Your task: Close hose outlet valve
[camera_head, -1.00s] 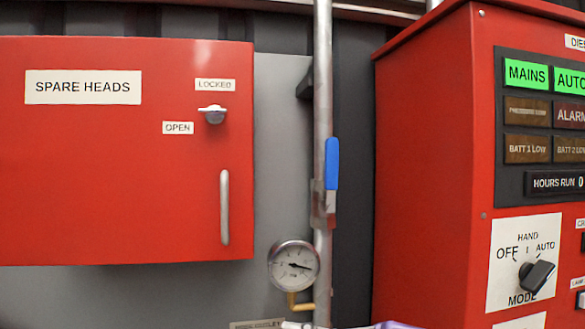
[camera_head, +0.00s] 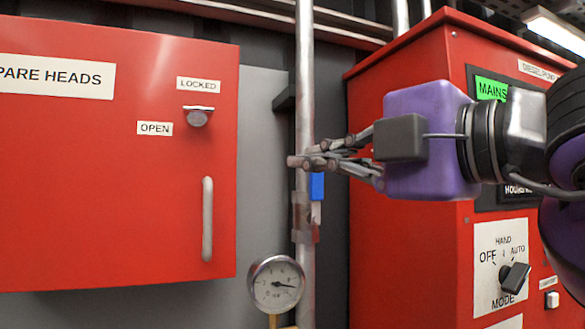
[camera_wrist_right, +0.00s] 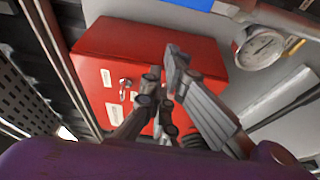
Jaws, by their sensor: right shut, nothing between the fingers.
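A valve with a blue lever (camera_head: 317,186) sits on the vertical metal pipe (camera_head: 305,95) in the head view. The lever stands upright along the pipe, and its upper part is hidden behind my right gripper. No label naming this valve is readable. My right gripper (camera_head: 308,162) reaches in from the right, with its shut, empty fingertips in front of the pipe at the lever's height. Whether they touch the lever or pipe cannot be told. The right wrist view shows the same fingers (camera_wrist_right: 165,76) in front of a red cabinet. My left gripper is out of view.
The red spare heads cabinet (camera_head: 120,220) is on the left, with a knob and a vertical handle. A pressure gauge (camera_head: 277,284) hangs below the valve. The red control panel box (camera_head: 405,250) stands right of the pipe, partly behind my arm.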

